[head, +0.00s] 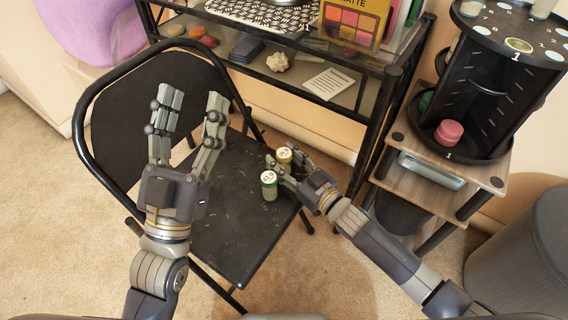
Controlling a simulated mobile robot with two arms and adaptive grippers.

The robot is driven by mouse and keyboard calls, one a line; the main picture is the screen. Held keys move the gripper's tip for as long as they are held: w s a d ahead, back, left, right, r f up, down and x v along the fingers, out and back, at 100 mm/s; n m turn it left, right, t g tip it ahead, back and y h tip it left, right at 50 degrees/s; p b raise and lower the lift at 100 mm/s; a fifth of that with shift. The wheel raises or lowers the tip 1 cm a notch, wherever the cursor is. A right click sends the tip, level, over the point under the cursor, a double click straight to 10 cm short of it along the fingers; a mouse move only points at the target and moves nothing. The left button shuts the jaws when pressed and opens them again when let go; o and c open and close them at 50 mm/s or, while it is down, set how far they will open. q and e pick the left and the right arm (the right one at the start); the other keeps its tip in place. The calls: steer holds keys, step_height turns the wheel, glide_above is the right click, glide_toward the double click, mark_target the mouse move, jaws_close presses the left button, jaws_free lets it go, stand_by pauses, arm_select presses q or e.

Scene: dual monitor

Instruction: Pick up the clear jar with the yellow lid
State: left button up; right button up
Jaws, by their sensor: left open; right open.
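The clear jar with the yellow lid (284,155) stands on the black folding chair's seat (235,235), near its right edge. My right gripper (273,172) is open with its fingers right by this jar, and they partly hide its body. I cannot tell whether they touch it. A second jar with a green lid (269,184) stands in front of it on the seat, close to the lower finger of the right gripper. My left gripper (190,108) is open and empty, raised above the left part of the chair, with its fingers pointing away from me.
The chair's backrest (150,90) rises behind my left gripper. A black shelf (290,70) with a palette box (352,22) and small items stands behind the chair. A tiered black stand (490,90) on a wooden side table (440,165) and a grey stool (525,245) are at right.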

steer(key=shift+w+a, duration=0.15)
steer(key=c, duration=0.7)
steer(key=shift+r, duration=0.1)
